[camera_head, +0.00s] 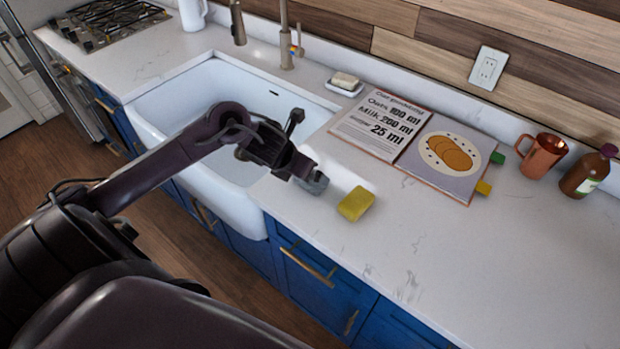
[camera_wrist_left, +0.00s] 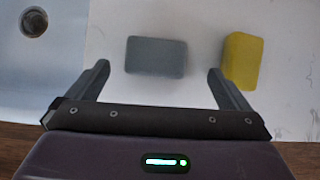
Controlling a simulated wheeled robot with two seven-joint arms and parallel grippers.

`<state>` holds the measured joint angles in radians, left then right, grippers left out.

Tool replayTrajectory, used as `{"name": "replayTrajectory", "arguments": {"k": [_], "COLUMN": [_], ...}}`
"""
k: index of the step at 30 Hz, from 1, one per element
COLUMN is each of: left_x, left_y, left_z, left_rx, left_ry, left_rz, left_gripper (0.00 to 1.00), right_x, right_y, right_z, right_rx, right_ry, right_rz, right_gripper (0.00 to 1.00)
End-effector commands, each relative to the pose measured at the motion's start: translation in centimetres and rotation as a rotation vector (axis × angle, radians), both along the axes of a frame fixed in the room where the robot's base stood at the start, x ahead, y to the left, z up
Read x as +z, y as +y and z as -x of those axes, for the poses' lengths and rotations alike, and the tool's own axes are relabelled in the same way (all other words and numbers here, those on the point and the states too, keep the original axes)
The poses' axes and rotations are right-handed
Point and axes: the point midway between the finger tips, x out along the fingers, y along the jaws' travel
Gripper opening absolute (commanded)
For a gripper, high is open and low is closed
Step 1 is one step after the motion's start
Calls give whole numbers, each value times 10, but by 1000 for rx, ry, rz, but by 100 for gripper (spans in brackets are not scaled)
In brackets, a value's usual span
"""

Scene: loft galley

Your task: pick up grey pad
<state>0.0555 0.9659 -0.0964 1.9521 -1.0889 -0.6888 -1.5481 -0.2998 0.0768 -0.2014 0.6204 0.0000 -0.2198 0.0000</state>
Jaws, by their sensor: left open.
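The grey pad (camera_wrist_left: 156,56) lies flat on the white counter just right of the sink. In the left wrist view it sits between and slightly beyond the fingertips of my open left gripper (camera_wrist_left: 158,76), apart from both fingers. In the head view the left gripper (camera_head: 309,178) is over the counter beside the sink. It hides most of the pad there, and only a small grey part (camera_head: 317,186) shows at its tip. My right gripper is not in view.
A yellow sponge (camera_head: 356,203) lies close to the right of the pad; it also shows beside the right finger (camera_wrist_left: 243,60). The white sink (camera_head: 180,110) is on the left. The front right counter is clear.

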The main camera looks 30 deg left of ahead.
Motion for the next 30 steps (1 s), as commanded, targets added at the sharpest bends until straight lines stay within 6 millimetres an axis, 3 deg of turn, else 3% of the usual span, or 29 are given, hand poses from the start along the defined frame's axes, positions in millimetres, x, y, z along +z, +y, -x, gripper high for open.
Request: {"name": "replayTrajectory", "arguments": {"k": [18, 27, 30], "left_x": [-60, -65, -65], "left_y": [3, 3, 3], "left_z": [-35, -38, -37], "left_rx": [-28, -29, -29], "left_ry": [10, 7, 7], "left_rz": [-17, -20, -20], "left_gripper": [100, 100, 87], "right_x": [17, 16, 16], "right_y": [-2, -5, -5], "right_z": [1, 0, 0], "right_rx": [0, -1, -1], "right_ry": [2, 2, 2], "right_rz": [2, 6, 6], "right_gripper": [31, 31, 31]}}
